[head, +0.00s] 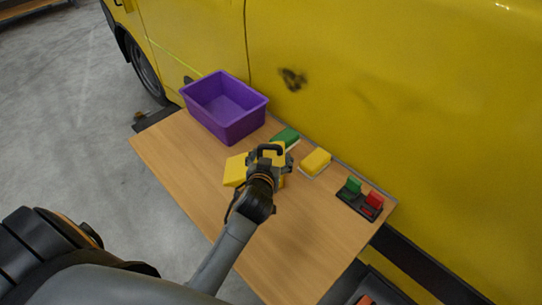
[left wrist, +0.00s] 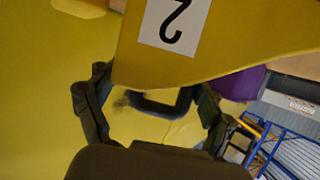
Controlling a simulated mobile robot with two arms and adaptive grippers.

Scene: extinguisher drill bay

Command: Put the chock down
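The yellow chock (head: 236,170) shows on both sides of my left gripper (head: 266,156) in the head view, over the middle of the wooden table. Its underside and any gap to the table are hidden, so I cannot tell whether it touches. In the left wrist view the chock (left wrist: 235,35), with a white label marked 2, fills the top, close in front of my left gripper (left wrist: 160,98). The fingers are bent in around its near end and a black loop, and appear shut on the chock; the exact contact is partly hidden. My right gripper is not in view.
The wooden table (head: 315,235) stands against a yellow vehicle (head: 400,90). A purple bin (head: 225,108) stands at its far left. A green sponge (head: 287,138) and a yellow sponge (head: 315,162) lie beyond the gripper. A black tray (head: 358,203) holds green and red pieces. The near table is clear.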

